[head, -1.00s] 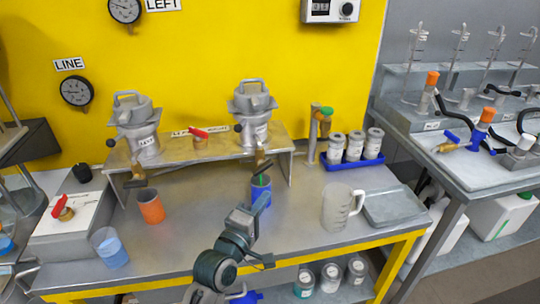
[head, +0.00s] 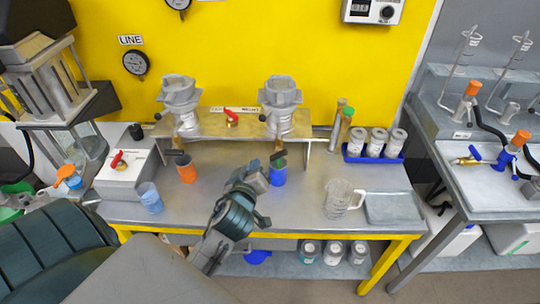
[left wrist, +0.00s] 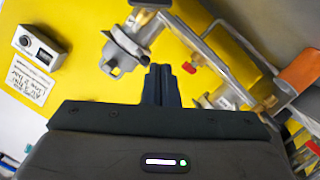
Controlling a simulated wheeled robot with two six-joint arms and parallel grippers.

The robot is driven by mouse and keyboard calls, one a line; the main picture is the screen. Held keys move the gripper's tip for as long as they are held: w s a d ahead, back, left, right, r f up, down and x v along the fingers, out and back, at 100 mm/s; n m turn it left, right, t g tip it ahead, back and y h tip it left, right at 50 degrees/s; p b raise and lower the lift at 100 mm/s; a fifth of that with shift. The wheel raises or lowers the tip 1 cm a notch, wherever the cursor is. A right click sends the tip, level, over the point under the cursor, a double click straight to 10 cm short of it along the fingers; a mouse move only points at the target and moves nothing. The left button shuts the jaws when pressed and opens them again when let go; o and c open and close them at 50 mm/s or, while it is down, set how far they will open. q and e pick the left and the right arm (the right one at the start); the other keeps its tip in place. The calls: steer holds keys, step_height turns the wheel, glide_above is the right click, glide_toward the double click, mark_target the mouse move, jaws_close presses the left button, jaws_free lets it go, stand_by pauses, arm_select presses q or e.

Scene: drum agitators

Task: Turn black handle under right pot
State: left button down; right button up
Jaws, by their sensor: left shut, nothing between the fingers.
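The right pot (head: 280,98) is a grey metal vessel on the shelf over the bench. A black handle (head: 278,156) sits on the brass valve beneath it, just above a blue cup (head: 279,176). My left gripper (head: 260,168) is shut and empty. In the head view its tips appear just left of the blue cup and a little below the handle; I cannot tell if they touch. In the left wrist view the shut fingers (left wrist: 160,84) show with a grey pot (left wrist: 124,50) beyond them. My right gripper is not in view.
The left pot (head: 181,100) stands on the same shelf (head: 215,122), with an orange cup (head: 187,171) below. A red-handled valve (head: 232,116) is between the pots. A clear jug (head: 340,198) and blue tray of jars (head: 350,158) stand to the right. The bench front is mostly clear.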

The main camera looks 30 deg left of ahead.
mark_target(279, 155)
arm_select(q)
steer(key=w+f+p, duration=0.4)
steer(key=w, duration=0.4)
steer(key=shift+a+f, duration=0.4)
steer(key=shift+a, duration=0.05)
steer(key=shift+w, duration=0.1)
